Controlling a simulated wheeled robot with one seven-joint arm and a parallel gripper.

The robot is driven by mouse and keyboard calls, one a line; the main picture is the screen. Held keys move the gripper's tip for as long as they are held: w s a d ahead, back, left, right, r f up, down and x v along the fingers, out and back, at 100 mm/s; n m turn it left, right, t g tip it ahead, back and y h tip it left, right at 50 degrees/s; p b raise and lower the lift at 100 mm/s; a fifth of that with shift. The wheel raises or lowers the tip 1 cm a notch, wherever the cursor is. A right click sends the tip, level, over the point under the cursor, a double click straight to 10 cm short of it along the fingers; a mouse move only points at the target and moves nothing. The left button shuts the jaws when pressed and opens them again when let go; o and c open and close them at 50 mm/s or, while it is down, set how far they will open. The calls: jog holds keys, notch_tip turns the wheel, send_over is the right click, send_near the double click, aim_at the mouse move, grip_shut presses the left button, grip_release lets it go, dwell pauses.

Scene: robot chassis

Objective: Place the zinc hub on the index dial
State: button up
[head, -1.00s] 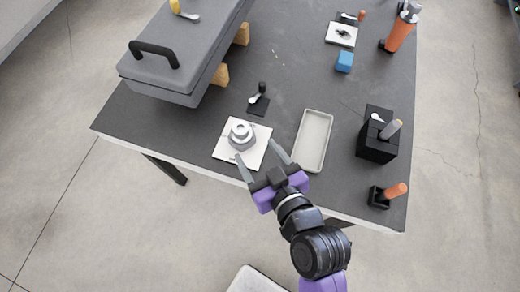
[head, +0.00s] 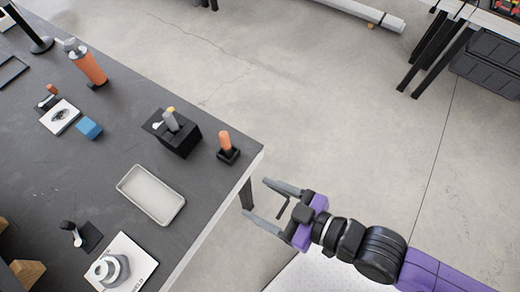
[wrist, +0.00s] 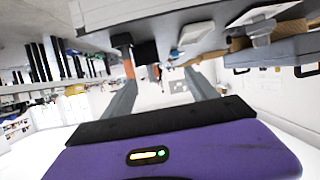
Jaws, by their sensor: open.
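The grey stepped, round hub (head: 110,267), which I take as the zinc hub, sits on a white square plate (head: 138,258) near the table's front edge, at the lower left of the head view. Another white square (head: 71,123) with a dark round marking lies farther back at the left. I cannot tell for sure which white square is the index dial. My gripper (head: 258,200) is open and empty, beyond the table's edge and well right of the hub. In the wrist view its two fingers (wrist: 162,93) stand apart with nothing between them.
A shallow pale tray (head: 150,194) lies between hub and black block (head: 178,138). An orange-handled tool in a black holder (head: 228,148) stands near the table corner. A blue cube (head: 89,128) and an orange cylinder (head: 90,68) are farther back. Open floor lies right.

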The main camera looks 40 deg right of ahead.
jog(key=s+d+r+m+t+h, duration=0.1)
jog(key=s+d+r+m+h, duration=0.2)
jog(key=s+d+r, duration=0.3)
jog(key=s+r, duration=0.1)
jog(key=s, duration=0.2)
jog(key=shift+h, duration=0.3)
jog(key=shift+d+r, duration=0.1)
dwell(0.6)
